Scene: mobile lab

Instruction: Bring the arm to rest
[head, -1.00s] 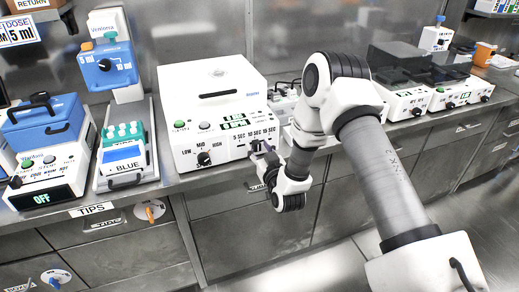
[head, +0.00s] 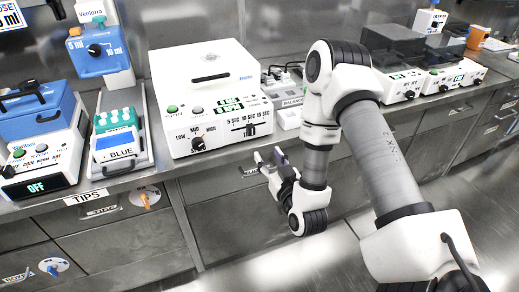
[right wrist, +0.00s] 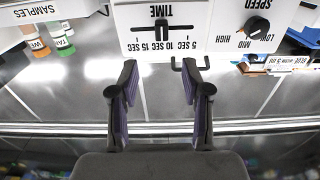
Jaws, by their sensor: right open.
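My right gripper (head: 270,157) is open and empty in the head view, in front of the bench edge and below the white box device (head: 205,95) with the speed knob and time slider. In the right wrist view its two fingers (right wrist: 162,95) stand apart with nothing between them. The device's front panel with the time slider (right wrist: 162,30) shows upside down beyond the fingertips, and the fingers look clear of it. My right arm (head: 375,150) comes in from the lower right. My left gripper is not in view.
The steel bench edge (head: 225,165) runs above drawers (head: 235,225). More white devices (head: 400,85) stand at the right. The space in front of the drawers is free.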

